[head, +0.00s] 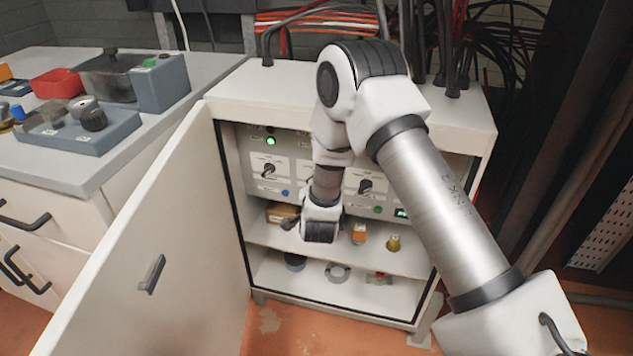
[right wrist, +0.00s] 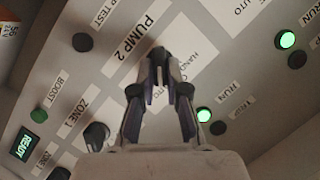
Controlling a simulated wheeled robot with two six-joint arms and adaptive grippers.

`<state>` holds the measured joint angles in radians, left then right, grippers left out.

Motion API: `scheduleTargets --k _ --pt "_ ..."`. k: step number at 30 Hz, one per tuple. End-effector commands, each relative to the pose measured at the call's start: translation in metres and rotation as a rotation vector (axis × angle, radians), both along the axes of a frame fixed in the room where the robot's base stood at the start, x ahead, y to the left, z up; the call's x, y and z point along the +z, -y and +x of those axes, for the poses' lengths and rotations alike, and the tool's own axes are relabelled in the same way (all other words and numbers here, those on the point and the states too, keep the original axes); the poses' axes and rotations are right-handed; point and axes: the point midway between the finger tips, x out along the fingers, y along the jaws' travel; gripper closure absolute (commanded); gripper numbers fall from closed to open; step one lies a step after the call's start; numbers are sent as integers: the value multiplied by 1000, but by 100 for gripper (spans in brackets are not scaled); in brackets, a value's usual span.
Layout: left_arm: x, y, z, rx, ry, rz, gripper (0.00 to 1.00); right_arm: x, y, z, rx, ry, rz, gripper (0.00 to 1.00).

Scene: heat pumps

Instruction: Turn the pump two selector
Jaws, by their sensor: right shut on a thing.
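My right gripper (right wrist: 158,82) is shut on the pump two selector (right wrist: 158,55), a small dark knob on the grey panel, close to the PUMP 2 label (right wrist: 134,42). The fingertips cover much of the knob, so its exact angle is hard to tell. In the head view my right arm reaches into the open cabinet and hides the middle selector and the gripper's fingers. My left gripper is in neither view.
Black selectors show left (head: 268,170) and right (head: 365,187) of my arm. The cabinet door (head: 150,240) stands open at the left. Small parts lie on the shelves (head: 335,262) below. A workbench (head: 185,85) with boxes is at the left. Green lamps (right wrist: 204,114) glow on the panel.

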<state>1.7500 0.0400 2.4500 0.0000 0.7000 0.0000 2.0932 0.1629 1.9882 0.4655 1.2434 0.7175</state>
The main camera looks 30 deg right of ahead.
Motion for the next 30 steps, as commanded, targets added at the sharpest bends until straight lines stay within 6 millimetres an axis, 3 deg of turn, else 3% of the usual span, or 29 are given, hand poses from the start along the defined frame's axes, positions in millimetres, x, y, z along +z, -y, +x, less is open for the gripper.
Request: scheduleTargets --k 4,5,6,7,22,26,30 --pt "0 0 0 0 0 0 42 6 1 4 -3 18 -1 100" --pt "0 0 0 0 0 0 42 6 1 4 -3 18 -1 79" --pt "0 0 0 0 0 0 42 6 1 4 -3 17 -2 65" --pt "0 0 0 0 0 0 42 6 1 4 -3 17 -2 61" --pt "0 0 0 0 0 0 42 3 -1 -1 0 5 -1 61" --pt "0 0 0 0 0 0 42 8 -12 -15 1 3 -3 61" --pt "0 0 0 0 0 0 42 17 -30 -43 3 4 -5 61"
